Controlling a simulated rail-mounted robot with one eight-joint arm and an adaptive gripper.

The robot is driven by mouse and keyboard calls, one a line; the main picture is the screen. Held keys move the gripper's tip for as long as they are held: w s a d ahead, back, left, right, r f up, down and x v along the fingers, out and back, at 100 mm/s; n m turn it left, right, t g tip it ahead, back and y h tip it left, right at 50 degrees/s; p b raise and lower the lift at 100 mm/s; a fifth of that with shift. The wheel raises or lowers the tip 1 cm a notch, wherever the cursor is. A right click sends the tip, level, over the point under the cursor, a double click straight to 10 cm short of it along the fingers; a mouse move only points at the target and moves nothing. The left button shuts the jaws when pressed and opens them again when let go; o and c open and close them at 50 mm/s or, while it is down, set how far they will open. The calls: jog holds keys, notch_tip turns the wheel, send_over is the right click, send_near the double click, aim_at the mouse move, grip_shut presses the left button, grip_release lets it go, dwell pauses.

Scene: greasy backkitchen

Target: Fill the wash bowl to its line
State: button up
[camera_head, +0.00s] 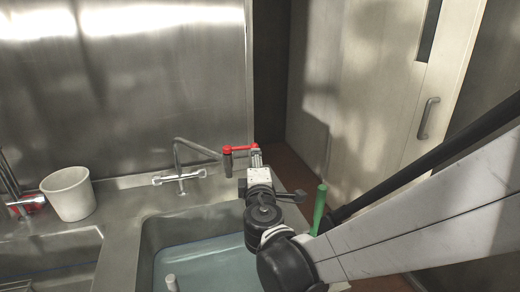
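The wash bowl (152,236) is the steel sink basin at lower centre, with pale bluish water (205,266) in it. A short pale upright post (172,283) stands in it. I cannot make out a fill line for certain. Behind it is a tap (181,178) with a cross handle; its spout reaches right to a dark nozzle (228,163). A red lever (240,149) sits at the nozzle. My gripper (256,157) is at the lever's right end, seen from behind; whether its fingers touch or close on the lever is unclear. No running water is visible.
A white tub (69,193) stands on the left ledge, beside a second basin (52,262) and a red-and-metal fitting (32,203). A green handle (319,208) stands upright right of my wrist. A steel wall is behind; a pale door (372,90) is at right.

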aim_at(254, 147)
jog(key=w, duration=0.7)
jog(key=shift+a, duration=0.2)
jog(key=shift+w+p, duration=0.25)
jog(key=shift+p, duration=0.05)
jog(key=shift+c, duration=0.4)
jog(key=c, duration=0.6)
jog(key=shift+w+a, duration=0.2)
jog(key=shift+w, duration=0.45)
grip_shut()
jog(key=shift+b, duration=0.3)
jog(key=shift+w+a, duration=0.1)
jog(key=shift+w, duration=0.05)
jog(key=o, duration=0.9)
grip_release()
